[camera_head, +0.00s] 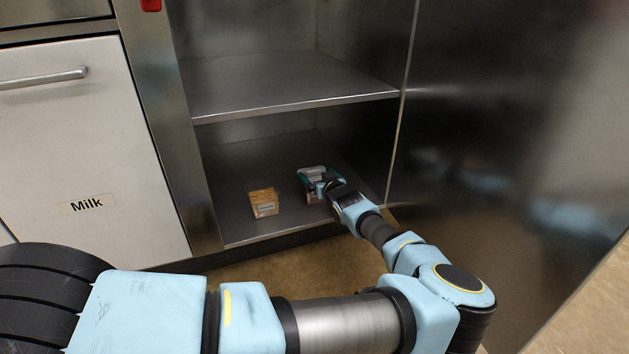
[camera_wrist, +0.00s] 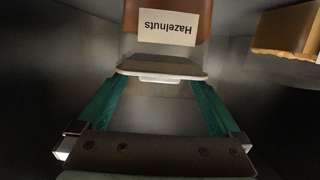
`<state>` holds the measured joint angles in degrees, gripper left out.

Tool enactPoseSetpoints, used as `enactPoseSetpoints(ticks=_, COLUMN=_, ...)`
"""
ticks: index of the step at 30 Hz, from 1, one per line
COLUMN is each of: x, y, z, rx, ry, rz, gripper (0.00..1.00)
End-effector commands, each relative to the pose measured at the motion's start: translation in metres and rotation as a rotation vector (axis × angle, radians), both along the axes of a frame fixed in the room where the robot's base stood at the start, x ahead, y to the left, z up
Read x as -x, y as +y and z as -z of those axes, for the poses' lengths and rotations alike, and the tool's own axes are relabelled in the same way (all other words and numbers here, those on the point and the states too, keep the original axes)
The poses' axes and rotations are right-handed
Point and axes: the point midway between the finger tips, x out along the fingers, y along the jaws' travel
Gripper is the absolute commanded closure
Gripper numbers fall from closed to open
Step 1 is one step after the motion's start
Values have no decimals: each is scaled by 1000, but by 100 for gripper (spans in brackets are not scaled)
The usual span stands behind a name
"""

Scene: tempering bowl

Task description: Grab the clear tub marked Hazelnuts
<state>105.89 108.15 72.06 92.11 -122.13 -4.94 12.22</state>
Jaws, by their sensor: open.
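The clear tub (camera_wrist: 168,62) stands just ahead of my gripper in the wrist view, its white label reading "Hazelnuts" upside down. Brown contents show behind the label, and a pale rim or lid edge faces me. My gripper (camera_wrist: 160,95) is open, with one green finger on each side of the tub's near edge; I cannot tell whether they touch it.
A tan labelled container (camera_head: 264,203) stands left of the tub on the lower shelf (camera_head: 240,233); it also shows in the wrist view (camera_wrist: 285,30). The middle shelf (camera_head: 270,85) above is empty. A metal panel (camera_head: 500,150) rises on the right, near my arm. A drawer marked "Milk" (camera_head: 90,150) is at left.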

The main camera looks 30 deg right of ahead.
Motion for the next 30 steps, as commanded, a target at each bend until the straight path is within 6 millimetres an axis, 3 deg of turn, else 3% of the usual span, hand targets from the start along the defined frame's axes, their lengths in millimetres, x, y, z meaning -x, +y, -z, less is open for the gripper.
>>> enactPoseSetpoints(ticks=5, x=0, y=0, z=-1, rx=0, ry=0, rz=0, gripper=1)
enactPoseSetpoints(ticks=27, x=0, y=0, z=-1, rx=-1, ry=0, rz=0, gripper=84)
enactPoseSetpoints(ticks=30, x=0, y=0, z=-1, rx=0, ry=0, rz=-1, gripper=88)
